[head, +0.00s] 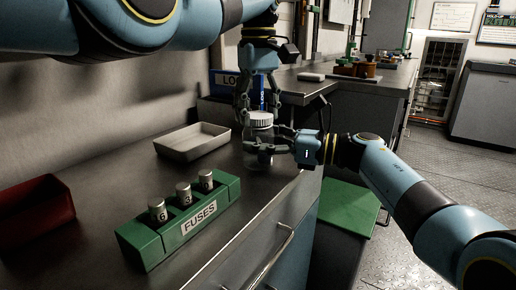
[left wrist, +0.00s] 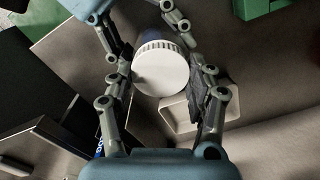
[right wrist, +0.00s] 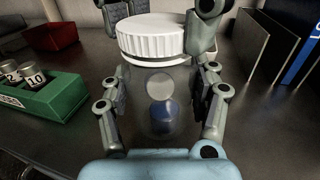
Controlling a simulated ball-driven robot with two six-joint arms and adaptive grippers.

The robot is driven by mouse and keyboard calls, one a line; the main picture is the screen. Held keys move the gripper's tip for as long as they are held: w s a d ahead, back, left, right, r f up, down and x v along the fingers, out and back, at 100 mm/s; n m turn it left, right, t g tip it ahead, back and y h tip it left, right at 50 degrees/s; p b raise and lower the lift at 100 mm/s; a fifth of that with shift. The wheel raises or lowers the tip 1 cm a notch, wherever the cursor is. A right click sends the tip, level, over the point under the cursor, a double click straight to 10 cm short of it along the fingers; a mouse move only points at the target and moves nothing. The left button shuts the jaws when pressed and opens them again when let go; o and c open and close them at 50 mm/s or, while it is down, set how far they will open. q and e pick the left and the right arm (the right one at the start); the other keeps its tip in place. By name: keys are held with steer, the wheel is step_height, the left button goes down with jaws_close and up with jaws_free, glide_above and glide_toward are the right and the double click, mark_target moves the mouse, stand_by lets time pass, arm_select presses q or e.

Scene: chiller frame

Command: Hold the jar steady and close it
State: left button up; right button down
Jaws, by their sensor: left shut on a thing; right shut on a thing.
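The jar (head: 258,154) is clear and stands upright near the bench's front edge, with a dark blue thing visible inside it in the right wrist view (right wrist: 160,117). The white ribbed lid (head: 258,119) sits on top of the jar; it also shows in the left wrist view (left wrist: 160,70). I cannot tell how tightly it sits. My left gripper (head: 258,113) comes down from above, its fingers shut on either side of the lid. My right gripper (head: 268,144) reaches in from the right, shut around the jar's body below the lid. The fingers partly hide the jar.
A green fuse block (head: 193,222) with several metal cylinders stands in front, left of the jar. A shallow beige tray (head: 192,143) lies behind it to the left. A red bin (head: 35,210) is at the far left. A blue binder (head: 222,84) stands behind the grippers.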

arm_select(q)
steer(key=m, duration=0.8)
steer(key=o, duration=1.3)
steer(key=shift+c, duration=0.2)
steer(key=shift+r, duration=2.25)
steer(key=shift+c, duration=0.2)
